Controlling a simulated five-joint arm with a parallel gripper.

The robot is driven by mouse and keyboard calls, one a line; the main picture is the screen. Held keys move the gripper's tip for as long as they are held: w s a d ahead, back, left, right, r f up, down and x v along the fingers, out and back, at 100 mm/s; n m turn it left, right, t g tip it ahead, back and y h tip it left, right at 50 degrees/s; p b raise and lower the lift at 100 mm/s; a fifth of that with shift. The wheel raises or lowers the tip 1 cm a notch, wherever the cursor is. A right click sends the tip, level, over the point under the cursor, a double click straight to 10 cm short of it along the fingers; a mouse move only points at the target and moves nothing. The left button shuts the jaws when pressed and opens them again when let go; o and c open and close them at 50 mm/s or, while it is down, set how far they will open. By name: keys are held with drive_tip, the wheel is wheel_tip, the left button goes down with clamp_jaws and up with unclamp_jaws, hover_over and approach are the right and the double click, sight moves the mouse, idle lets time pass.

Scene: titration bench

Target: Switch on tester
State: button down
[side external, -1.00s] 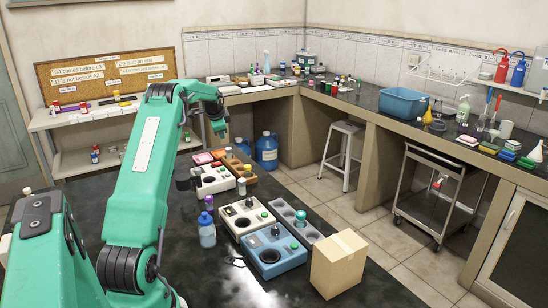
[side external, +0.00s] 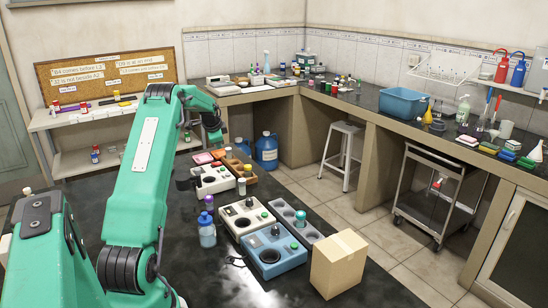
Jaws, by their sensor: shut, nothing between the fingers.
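Three box-shaped devices with dark round wells and small controls stand in a row on the dark bench: a far white one (side external: 213,180), a middle off-white one (side external: 243,217) and a near blue one (side external: 272,250). I cannot tell from labels which is the tester. A green control shows on the middle one; switch positions are too small to read. My gripper (side external: 216,138) is at the end of my green arm, above and behind the far white device, apart from it. It is shut and empty; its fingertips are small and hard to make out.
A grey tray (side external: 308,234), an orange-brown rack (side external: 240,166) and a cardboard box (side external: 338,263) stand right of the devices. The bench front is mostly clear.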

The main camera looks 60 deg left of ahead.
sight(216, 164)
drive_tip(key=shift+s+f, duration=0.3)
drive_tip(key=shift+f, duration=0.4)
drive_tip(key=shift+s+f, duration=0.25)
drive_tip(key=shift+f, duration=0.45)
drive_tip(key=shift+s+f, duration=0.3)
drive_tip(key=shift+f, duration=0.4)
drive_tip(key=shift+s+f, duration=0.25)
drive_tip(key=shift+f, duration=0.5)
idle(1.5)
drive_tip(key=shift+r, duration=0.2)
drive_tip(key=shift+w+r, duration=0.3)
drive_tip(key=shift+r, duration=0.25)
drive_tip(key=shift+r, duration=0.1)
idle(0.4)
drive_tip(key=shift+w+r, duration=0.3)
drive_tip(key=shift+r, duration=0.45)
drive_tip(key=shift+w+r, duration=0.35)
drive_tip(key=shift+r, duration=0.4)
drive_tip(key=shift+w+r, duration=0.3)
drive_tip(key=shift+r, duration=0.45)
